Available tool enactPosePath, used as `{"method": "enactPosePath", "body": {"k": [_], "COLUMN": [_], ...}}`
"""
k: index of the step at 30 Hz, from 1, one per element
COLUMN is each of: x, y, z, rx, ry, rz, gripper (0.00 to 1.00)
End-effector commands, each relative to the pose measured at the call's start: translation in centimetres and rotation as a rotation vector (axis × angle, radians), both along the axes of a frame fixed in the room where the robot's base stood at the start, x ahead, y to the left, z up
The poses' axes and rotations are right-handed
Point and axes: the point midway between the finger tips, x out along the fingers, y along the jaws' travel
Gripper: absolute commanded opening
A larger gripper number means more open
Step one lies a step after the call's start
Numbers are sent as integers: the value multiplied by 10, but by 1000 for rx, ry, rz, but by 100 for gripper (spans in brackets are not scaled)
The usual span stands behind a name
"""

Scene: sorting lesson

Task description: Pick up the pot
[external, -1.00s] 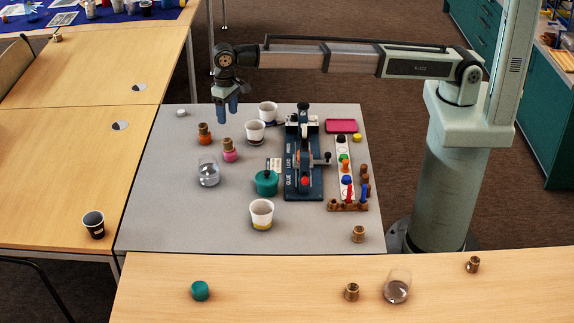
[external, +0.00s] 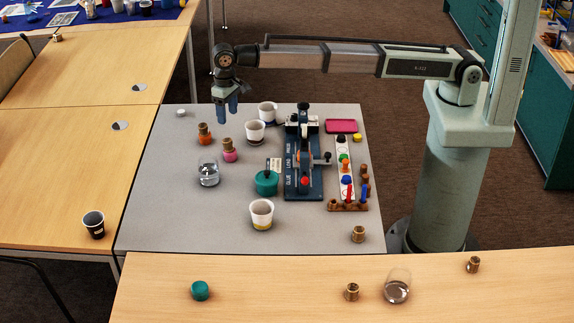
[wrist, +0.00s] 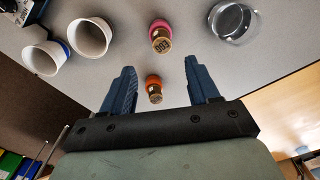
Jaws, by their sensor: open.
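A teal pot (external: 266,184) with a dark upright piece at its top stands on the grey table, left of the blue press. It is not seen in the wrist view. My gripper (external: 227,113) is open and empty above the far left part of the grey table, well apart from the teal pot. In the wrist view, my gripper (wrist: 160,72) points down with its blue fingers spread. An orange corked bottle (wrist: 153,88) appears between the fingers, below them, and a pink corked bottle (wrist: 160,35) is just beyond.
The blue glue press (external: 304,160) stands right of the teal pot. A white cup (external: 262,213) is in front of it, a clear glass (external: 208,173) to its left, and two more white cups behind it. The table's left side is mostly clear.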

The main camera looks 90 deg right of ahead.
Motion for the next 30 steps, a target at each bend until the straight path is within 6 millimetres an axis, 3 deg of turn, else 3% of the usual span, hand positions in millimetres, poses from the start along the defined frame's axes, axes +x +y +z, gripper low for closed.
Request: {"method": "enactPosePath", "body": {"k": [5,18,26,30], "x": [0,0,0,1], "y": [0,0,0,0], "z": [0,0,3,19], "rx": [0,0,0,0], "ry": [0,0,0,-1], "rz": [0,0,0,0], "gripper": [60,100,100,100]}}
